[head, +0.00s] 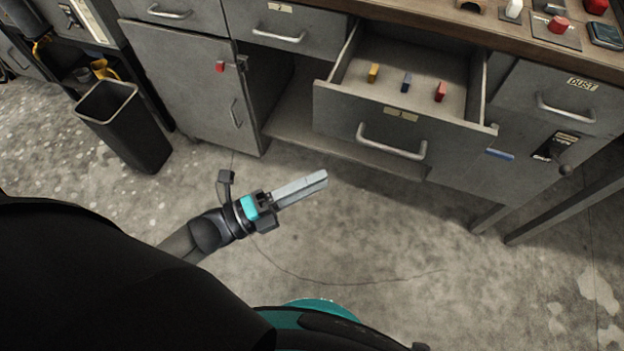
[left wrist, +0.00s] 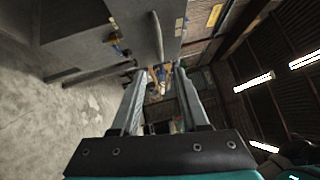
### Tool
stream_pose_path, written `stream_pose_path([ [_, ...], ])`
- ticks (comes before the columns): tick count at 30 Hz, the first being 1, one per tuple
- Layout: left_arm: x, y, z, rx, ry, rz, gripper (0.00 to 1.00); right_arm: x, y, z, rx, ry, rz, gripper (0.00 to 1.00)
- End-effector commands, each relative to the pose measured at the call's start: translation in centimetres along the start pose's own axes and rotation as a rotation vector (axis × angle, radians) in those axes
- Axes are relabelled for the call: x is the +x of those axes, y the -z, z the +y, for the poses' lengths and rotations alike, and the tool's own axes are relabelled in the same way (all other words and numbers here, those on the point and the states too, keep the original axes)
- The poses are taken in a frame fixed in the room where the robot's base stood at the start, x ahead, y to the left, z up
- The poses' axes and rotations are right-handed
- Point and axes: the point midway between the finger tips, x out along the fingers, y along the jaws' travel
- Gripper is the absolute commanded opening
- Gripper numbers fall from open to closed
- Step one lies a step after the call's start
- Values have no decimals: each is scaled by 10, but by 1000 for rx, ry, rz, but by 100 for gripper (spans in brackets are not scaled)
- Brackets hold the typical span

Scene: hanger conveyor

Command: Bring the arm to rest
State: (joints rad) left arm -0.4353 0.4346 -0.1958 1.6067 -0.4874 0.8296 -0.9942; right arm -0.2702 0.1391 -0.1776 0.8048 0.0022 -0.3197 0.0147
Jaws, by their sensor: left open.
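My left gripper (head: 318,178) is held over the concrete floor, in front of the grey workbench cabinet (head: 185,75). It points to the right in the head view and is apart from the bench. In the left wrist view its two fingers (left wrist: 155,85) stand apart with nothing between them. My right gripper is not in either view.
An open drawer (head: 350,125) juts out, holding a yellow block (head: 373,73), a blue block (head: 406,82) and a red block (head: 440,91). A black bin (head: 122,125) stands at the left. The bench top (head: 420,12) carries buttons. Floor (head: 400,240) before the bench is clear.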

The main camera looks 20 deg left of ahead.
Motion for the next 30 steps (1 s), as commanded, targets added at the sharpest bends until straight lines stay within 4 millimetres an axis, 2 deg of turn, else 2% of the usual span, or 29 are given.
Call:
stream_pose_path([
  [14,0,0,1,-3,-3,-3,45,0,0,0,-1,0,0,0],
  [17,-2,-7,15,-54,-41,-42,45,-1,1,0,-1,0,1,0],
  [20,-13,-22,52,-198,-142,-153,45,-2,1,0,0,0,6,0],
  [23,-38,-39,111,-430,-285,-338,45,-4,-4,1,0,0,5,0],
  [24,-53,-42,136,-535,-345,-426,45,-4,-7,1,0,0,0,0],
  [26,-78,-42,173,-692,-428,-563,45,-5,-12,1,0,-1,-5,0],
  [27,-96,-38,197,-795,-481,-658,45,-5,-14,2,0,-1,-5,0],
  [30,-146,-17,248,-1043,-602,-907,45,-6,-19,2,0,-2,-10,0],
])
